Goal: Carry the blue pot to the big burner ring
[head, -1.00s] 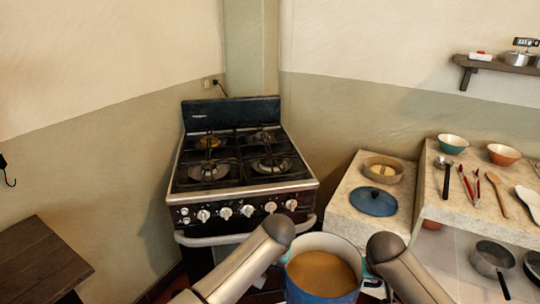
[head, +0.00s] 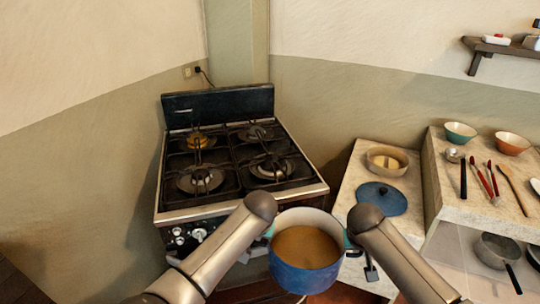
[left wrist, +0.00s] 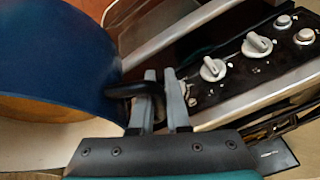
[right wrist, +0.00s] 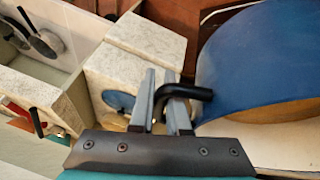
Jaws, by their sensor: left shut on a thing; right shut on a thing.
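The blue pot (head: 305,279), holding brown liquid, hangs level in front of the stove (head: 240,193), lower and nearer to me. My left gripper (left wrist: 160,103) is shut on one black side handle (left wrist: 135,90). My right gripper (right wrist: 165,103) is shut on the opposite handle (right wrist: 192,91). In the head view my arms partly hide both grips. The stove top has a front left burner (head: 200,181), a front right burner (head: 271,168), a brassy back left burner (head: 198,141) and a back right burner (head: 256,133). The front ones look larger. All are bare.
The stove's front rail and knobs (left wrist: 213,69) lie close to my left gripper. Right of the stove, a stone counter (head: 348,190) bears a blue lid (head: 377,198) and a tan bowl (head: 386,162). A higher counter holds utensils and bowls.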

